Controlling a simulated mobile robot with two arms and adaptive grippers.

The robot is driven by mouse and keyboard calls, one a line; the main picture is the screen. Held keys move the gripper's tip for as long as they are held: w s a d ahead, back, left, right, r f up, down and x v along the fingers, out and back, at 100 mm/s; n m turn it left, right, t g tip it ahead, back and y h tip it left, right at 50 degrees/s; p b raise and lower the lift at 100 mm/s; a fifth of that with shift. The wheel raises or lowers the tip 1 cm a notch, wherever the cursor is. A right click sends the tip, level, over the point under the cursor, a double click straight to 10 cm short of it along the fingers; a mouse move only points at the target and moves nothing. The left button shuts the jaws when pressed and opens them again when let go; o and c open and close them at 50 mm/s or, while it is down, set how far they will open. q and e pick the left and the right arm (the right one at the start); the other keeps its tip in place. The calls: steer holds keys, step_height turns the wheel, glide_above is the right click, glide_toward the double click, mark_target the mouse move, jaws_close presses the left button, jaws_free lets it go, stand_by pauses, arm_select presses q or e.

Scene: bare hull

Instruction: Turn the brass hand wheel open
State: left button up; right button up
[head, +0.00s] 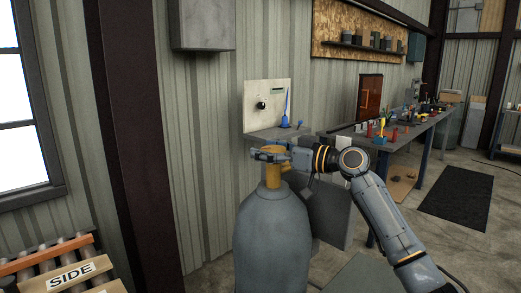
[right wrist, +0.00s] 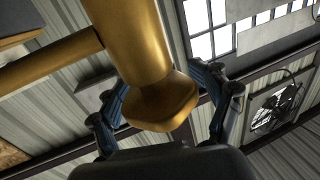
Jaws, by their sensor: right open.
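A large grey cylinder (head: 272,240) stands upright in the head view with a brass valve (head: 273,178) on its neck. In the right wrist view the valve's thick brass body (right wrist: 130,40) comes down from the top, and a rounded brass piece at its near end, seemingly the hand wheel (right wrist: 165,103), faces my palm. My right gripper (head: 268,153) is at the top of the valve. Its fingers (right wrist: 160,95) are open, one on each side of the brass piece, with gaps visible. In the head view the gripper hides part of the valve top. My left gripper is not in view.
A grey shelf (head: 275,133) with a pale back panel is on the wall just behind the cylinder. A long workbench (head: 420,130) with tools runs back on the right. A crate marked SIDE (head: 72,275) is at lower left. A dark mat (head: 460,196) lies on the floor.

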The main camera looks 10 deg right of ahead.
steer(key=v, duration=1)
steer(key=shift+s+d, duration=0.2)
steer(key=shift+d, duration=0.1)
